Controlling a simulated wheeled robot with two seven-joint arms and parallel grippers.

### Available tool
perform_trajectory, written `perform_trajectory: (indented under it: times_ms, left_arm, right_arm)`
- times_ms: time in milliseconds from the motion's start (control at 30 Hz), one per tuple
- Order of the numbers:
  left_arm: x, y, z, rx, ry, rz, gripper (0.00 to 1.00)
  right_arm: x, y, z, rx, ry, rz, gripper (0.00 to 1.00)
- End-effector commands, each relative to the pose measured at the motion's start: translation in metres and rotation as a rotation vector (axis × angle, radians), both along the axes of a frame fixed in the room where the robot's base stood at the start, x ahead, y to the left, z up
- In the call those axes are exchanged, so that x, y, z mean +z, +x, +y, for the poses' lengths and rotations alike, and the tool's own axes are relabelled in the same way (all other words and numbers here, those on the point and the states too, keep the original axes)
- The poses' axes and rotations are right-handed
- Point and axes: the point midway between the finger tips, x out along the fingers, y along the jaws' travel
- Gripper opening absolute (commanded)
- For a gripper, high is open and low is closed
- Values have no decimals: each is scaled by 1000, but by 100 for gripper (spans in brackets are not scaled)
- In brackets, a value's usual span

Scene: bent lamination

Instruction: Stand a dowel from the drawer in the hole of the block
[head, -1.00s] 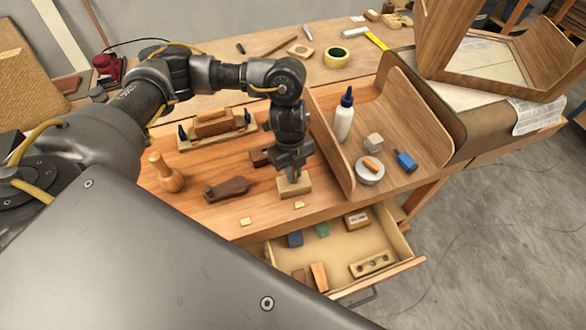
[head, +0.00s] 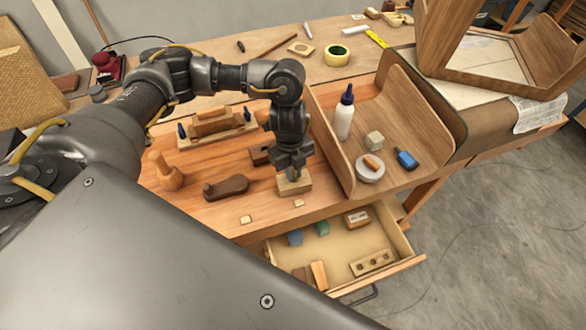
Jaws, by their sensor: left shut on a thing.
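A small light wood block (head: 296,187) lies on the workbench (head: 215,215) near its front edge, above the open drawer (head: 340,248). My left gripper (head: 291,172) points down right over this block, with its fingertips at or just above the block's top. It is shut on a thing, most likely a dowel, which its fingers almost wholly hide. The hole in the block is hidden too, so I cannot tell whether the dowel is in it. In the drawer lies a wood holder with several dark holes (head: 373,263). My right gripper is not in view.
The drawer also holds a blue block (head: 295,237), a green block (head: 322,228) and wood pieces. A dark wooden plane-like tool (head: 226,187) lies left of the block. A bent wood tray (head: 342,175) with a glue bottle (head: 344,115) stands close on the right.

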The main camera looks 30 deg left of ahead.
Motion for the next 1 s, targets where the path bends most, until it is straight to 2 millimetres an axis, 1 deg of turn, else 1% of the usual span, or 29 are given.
perform_trajectory:
  times_ms: [267,300,467,500,667,800,1000]
  left_arm:
    - [-1,0,0,0,0,0,0]
    - [-1,0,0,0,0,0,17]
    - [-1,0,0,0,0,0,38]
    - [-1,0,0,0,0,0,40]
    - [-1,0,0,1,0,0,40]
    - [-1,0,0,1,0,0,57]
    - [-1,0,0,1,0,0,58]
  right_arm:
    - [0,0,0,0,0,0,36]
    - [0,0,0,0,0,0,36]
    - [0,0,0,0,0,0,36]
    - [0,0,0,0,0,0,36]
    - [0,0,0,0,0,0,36]
    - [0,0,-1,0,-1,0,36]
    - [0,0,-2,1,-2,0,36]
